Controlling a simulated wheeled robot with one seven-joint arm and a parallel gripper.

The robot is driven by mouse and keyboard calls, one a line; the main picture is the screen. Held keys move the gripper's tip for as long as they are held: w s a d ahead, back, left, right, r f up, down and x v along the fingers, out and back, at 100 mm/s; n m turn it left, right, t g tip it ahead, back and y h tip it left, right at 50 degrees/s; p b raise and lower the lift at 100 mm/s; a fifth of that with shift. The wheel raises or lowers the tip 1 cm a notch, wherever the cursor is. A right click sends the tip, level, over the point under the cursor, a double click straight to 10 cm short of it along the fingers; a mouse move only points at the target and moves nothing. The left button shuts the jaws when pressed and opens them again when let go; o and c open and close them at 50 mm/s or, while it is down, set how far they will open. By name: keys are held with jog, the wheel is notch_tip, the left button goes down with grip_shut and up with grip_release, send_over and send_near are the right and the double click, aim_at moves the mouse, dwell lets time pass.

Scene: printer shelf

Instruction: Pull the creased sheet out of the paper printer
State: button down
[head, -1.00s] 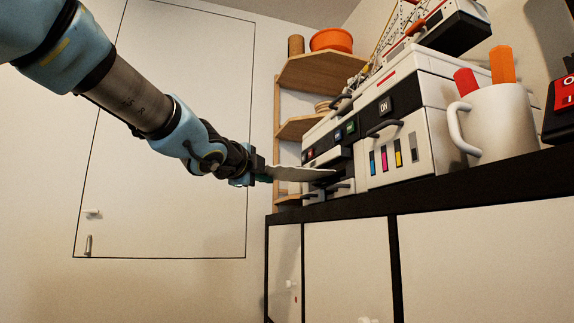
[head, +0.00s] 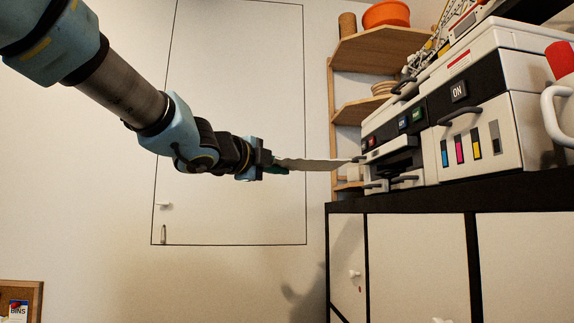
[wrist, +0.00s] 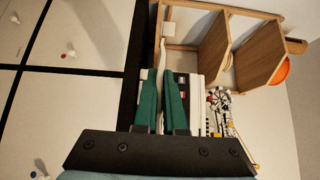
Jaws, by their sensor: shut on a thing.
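The creased sheet (head: 318,164) is a thin, wavy white strip in the head view. My gripper (head: 279,167) is shut on its near end and holds it level in the air, left of the paper printer (head: 480,125). The sheet's far end is close to the printer's left front; it looks clear of the slot, but a small overlap is hard to rule out. In the wrist view, my green fingers (wrist: 162,78) have the sheet (wrist: 161,55) edge-on between them. The printer shows only partly behind the fingers there.
The printer stands on a black-topped cabinet (head: 420,199). Wooden shelves (head: 368,52) with an orange bowl (head: 386,14) stand behind it. The space before the pale wall, left of the cabinet, is free.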

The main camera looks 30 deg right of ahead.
jog(key=w+a+p, duration=0.3)
jog(key=w+a, duration=0.1)
jog(key=a, duration=0.6)
jog(key=shift+p, duration=0.3)
dwell(1.1)
